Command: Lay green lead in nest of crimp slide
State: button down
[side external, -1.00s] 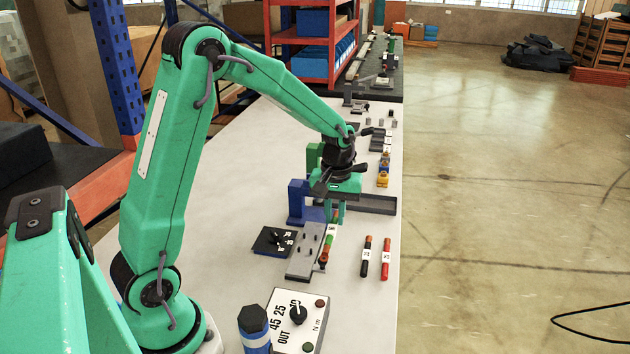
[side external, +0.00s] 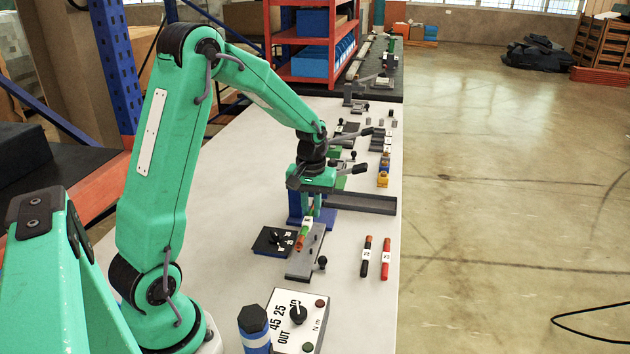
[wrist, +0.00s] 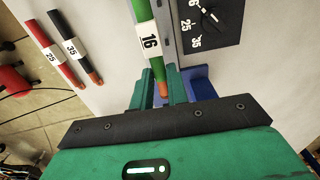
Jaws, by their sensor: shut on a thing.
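The green lead (side external: 306,222) has a white label and orange-copper ends. My gripper (side external: 312,212) is shut on it near one end. In the wrist view the lead (wrist: 148,40) shows its "16" label, and its copper tip lies between my gripper's fingers (wrist: 162,90). The crimp slide (side external: 302,264) is a grey plate with a black knob at its right side. The lead is over the slide's far part in the side view; I cannot tell whether it touches. The nest is not clearly visible. Part of the slide (wrist: 171,28) shows beside the lead in the wrist view.
A black dial plate (side external: 270,241) is left of the slide. Black and red leads (side external: 376,258) lie to the right. A white torque box (side external: 297,322) is nearer. A blue stand (side external: 295,207) and a dark tray (side external: 360,203) are close to my gripper.

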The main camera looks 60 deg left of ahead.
aim_at(312, 235)
jog(key=shift+f, duration=0.15)
jog(key=shift+f, duration=2.55)
jog(key=shift+f, duration=0.1)
jog(key=c, duration=1.3)
grip_release()
jog(key=shift+r, duration=3.95)
